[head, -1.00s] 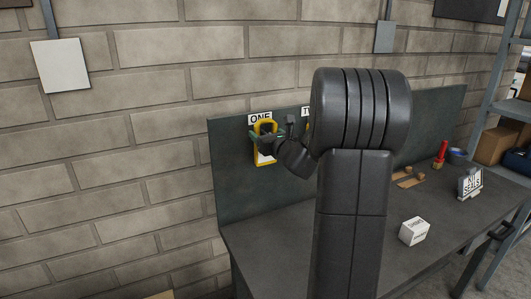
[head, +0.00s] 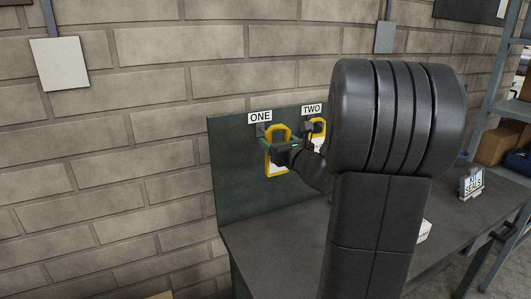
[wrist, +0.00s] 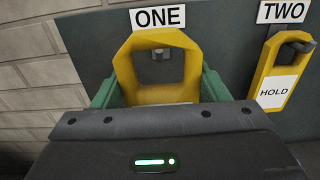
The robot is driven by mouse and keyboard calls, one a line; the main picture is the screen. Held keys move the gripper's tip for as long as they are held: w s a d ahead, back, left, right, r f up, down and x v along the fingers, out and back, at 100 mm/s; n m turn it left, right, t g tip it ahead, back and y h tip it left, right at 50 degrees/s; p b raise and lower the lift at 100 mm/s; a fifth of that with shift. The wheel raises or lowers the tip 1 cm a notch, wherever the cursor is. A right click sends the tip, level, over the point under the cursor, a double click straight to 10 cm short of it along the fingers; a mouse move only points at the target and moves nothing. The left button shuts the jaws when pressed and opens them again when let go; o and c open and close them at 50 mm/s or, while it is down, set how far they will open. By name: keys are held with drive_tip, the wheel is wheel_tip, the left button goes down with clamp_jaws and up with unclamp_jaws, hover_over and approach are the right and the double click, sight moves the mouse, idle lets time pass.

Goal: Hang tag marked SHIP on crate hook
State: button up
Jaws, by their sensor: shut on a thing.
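My gripper (wrist: 156,92) has its green fingers on both sides of a yellow tag (wrist: 127,72) and is shut on it. Through the tag's opening I see a small grey hook (wrist: 160,54) on the board under the sign ONE (wrist: 158,18). The tag appears to stand in front of that hook, clear of it. In the head view, my gripper (head: 277,146) and the tag (head: 268,162) are by the board's left part. No crate is identifiable.
A second yellow tag (wrist: 268,63), marked HOLD, hangs under the sign TWO (wrist: 283,12), close on the right. The dark board (head: 231,174) stands behind a grey bench (head: 270,235). A KIT SEALS sign (head: 473,184) stands on the bench's right. My arm hides much of the bench.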

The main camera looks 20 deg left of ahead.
drive_tip(key=shift+v, duration=0.8)
drive_tip(key=v, duration=0.8)
